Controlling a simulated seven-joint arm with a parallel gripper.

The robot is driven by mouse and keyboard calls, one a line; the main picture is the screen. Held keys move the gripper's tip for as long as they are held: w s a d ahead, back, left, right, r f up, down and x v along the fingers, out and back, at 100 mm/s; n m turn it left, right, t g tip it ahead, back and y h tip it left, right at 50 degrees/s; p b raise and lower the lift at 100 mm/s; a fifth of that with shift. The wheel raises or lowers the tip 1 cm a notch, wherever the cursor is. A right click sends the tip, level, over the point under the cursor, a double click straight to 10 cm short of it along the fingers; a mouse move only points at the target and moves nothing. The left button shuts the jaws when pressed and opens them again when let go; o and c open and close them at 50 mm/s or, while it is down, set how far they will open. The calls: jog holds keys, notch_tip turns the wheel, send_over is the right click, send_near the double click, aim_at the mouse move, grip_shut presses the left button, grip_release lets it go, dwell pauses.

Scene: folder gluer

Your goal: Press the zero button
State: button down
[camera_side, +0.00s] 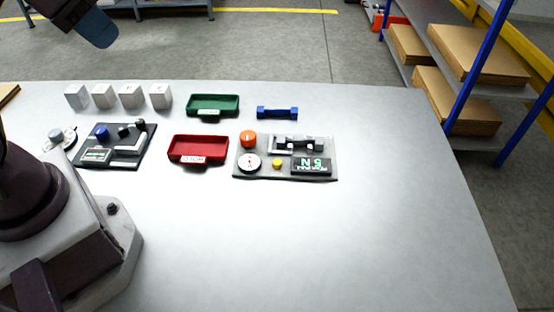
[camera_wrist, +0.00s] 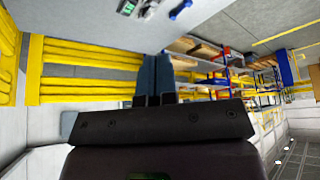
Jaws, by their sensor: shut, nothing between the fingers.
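A grey panel (camera_side: 240,175) on the table carries a small yellow button (camera_side: 277,164), an orange knob (camera_side: 248,139), a white round dial (camera_side: 249,162) and a dark display (camera_side: 311,166). The yellow button may be the zero button; no label on it is readable. My gripper (camera_side: 103,42) is at the top left of the side view, raised well away from the panel. In the wrist view my gripper (camera_wrist: 155,58) has its two blue-grey fingers together with nothing between them. Part of the panel (camera_wrist: 128,8) shows at the top edge there.
A red tray (camera_side: 198,150) is left of the panel and a green tray (camera_side: 213,104) is behind it. A blue bar (camera_side: 277,112), several metal blocks (camera_side: 130,96) and a dark fixture plate (camera_side: 127,158) are also on the table. The table's front right is clear.

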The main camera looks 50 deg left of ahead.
dwell(0.8)
jog(key=m+t+h, duration=0.1)
jog(key=m+t, duration=0.2)
jog(key=m, duration=0.8)
send_over(278, 164)
notch_tip(278, 164, down, 22)
jog(key=shift+f, duration=0.1)
jog(key=shift+f, duration=4.4)
